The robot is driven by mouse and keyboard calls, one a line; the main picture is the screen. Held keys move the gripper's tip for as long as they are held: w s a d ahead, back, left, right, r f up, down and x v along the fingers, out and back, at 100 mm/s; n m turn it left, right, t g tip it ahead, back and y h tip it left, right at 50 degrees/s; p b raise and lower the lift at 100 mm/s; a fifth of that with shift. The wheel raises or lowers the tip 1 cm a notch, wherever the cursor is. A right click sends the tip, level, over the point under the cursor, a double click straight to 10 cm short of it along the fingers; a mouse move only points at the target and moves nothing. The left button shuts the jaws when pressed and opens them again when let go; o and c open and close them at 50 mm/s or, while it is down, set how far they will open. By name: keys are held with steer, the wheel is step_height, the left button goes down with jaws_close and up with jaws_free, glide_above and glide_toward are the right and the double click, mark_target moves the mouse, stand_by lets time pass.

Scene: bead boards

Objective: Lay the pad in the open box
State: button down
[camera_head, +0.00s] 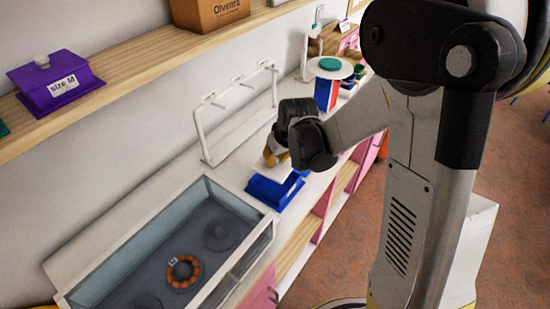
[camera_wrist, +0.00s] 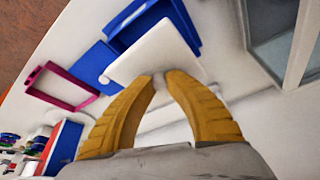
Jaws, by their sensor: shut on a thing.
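A white, flat, square-cornered pad (camera_wrist: 156,52) is between the yellow fingertips of my gripper (camera_wrist: 159,80) in the wrist view. My gripper also shows in the head view (camera_head: 272,157), above the counter; the pad is hard to make out there. A blue open box (camera_wrist: 128,35) lies beyond the fingertips, and the pad covers part of it. A flat blue panel, perhaps its lid (camera_wrist: 97,62), adjoins it. The blue box also shows in the head view (camera_head: 272,193), just below and in front of my gripper. I cannot tell whether the pad touches the box.
A magenta frame (camera_wrist: 45,91) lies beside the blue panel. A glass-walled case (camera_head: 245,250) with a ring of orange beads (camera_head: 184,283) stands nearer on the counter. A white rack (camera_head: 202,130) stands behind. A purple box (camera_head: 48,92) sits on the shelf.

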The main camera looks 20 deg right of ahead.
steer(key=shift+f+b, duration=2.05)
steer(key=shift+f, duration=0.8)
steer(key=shift+b, duration=0.3)
steer(key=shift+f+b, duration=0.35)
steer(key=shift+f+b, duration=0.35)
steer(key=shift+f+b, duration=0.9)
steer(key=shift+f, duration=0.05)
steer(key=c, duration=0.9)
jaws_free()
